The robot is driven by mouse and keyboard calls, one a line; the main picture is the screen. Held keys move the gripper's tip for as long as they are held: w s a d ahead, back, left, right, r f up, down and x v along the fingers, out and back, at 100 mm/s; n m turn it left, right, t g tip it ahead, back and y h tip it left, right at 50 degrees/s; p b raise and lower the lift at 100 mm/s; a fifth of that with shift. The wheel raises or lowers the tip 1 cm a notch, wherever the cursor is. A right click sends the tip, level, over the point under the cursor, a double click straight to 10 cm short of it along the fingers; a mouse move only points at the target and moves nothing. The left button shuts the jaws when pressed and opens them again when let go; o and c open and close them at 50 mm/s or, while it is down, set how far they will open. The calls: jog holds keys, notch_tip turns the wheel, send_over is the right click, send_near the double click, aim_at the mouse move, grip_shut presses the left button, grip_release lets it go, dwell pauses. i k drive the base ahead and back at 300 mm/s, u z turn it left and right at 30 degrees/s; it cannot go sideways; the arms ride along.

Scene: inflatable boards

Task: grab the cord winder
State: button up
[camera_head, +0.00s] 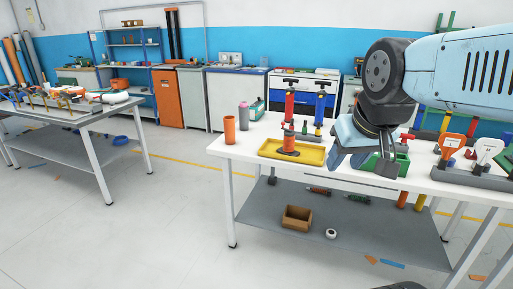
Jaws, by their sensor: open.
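I cannot pick out the cord winder for sure. Small tools on the white worktop (228,150) are too small to name, and my arm hides part of it. My gripper (371,166) hangs over the worktop, right of the yellow tray (300,153), with its jaws open and nothing seen between them. It partly covers a green box (402,164). A red hand pump (289,115) stands at the tray and a blue one (320,108) stands behind it. An orange paddle-shaped piece (452,142) and a white one (489,149) stand in a grey rack (470,178) at the right.
An orange cup (229,130) and a grey bottle (244,116) stand at the worktop's left end. The lower shelf (265,230) holds a cardboard box (297,218) and a white roll (331,234). Another bench (90,115) stands at the left, with open floor between.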

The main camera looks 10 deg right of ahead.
aim_at(287, 149)
jog(key=u, duration=0.3)
jog(key=i, duration=1)
jog(key=z, duration=0.05)
